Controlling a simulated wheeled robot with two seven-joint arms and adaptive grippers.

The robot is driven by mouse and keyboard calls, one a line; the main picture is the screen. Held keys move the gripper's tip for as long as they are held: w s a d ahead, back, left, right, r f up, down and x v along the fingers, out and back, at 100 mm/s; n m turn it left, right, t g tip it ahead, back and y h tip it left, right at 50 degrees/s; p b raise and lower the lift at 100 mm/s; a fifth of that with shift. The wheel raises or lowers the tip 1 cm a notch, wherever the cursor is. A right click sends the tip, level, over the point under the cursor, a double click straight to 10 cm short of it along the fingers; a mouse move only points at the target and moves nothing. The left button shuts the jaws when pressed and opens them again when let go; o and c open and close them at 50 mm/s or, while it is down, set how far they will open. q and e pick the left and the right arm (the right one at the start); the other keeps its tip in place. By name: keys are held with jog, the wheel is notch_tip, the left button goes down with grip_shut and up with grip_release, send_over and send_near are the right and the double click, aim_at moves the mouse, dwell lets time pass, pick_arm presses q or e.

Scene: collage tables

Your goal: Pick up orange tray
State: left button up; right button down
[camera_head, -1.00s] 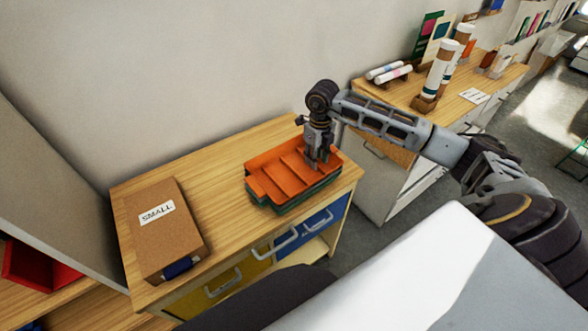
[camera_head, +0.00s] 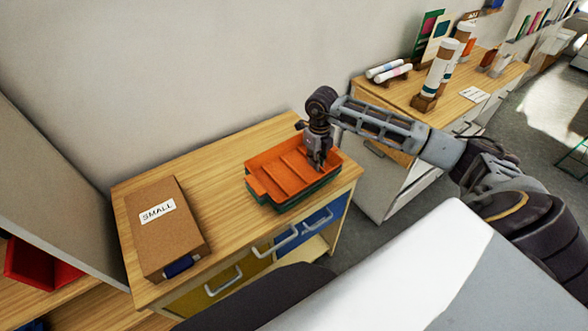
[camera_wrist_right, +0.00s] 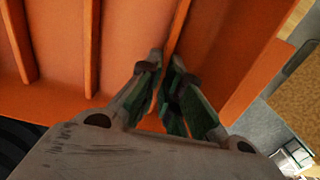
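The orange tray (camera_head: 284,176), divided by thin ribs, sits on a dark green tray (camera_head: 287,205) on the wooden cabinet top. My right gripper (camera_head: 318,164) points down into the right part of the orange tray. In the right wrist view, the gripper (camera_wrist_right: 168,90) has its green-padded fingertips close together on either side of a thin orange divider (camera_wrist_right: 179,28). The fingers look shut on that divider. The tray still appears to rest on the green one. My left gripper is not in view.
A brown box (camera_head: 163,235) labelled SMALL lies left on the same cabinet top (camera_head: 222,170). The wall is close behind. Another cabinet (camera_head: 455,110) to the right carries paper rolls (camera_head: 436,75). Below are yellow (camera_head: 215,285) and blue (camera_head: 310,228) drawers with handles.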

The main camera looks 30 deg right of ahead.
dwell(0.4)
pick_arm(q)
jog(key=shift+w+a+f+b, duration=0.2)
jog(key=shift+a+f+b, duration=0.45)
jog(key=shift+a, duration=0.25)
pick_arm(e)
notch_tip(320, 180, up, 10)
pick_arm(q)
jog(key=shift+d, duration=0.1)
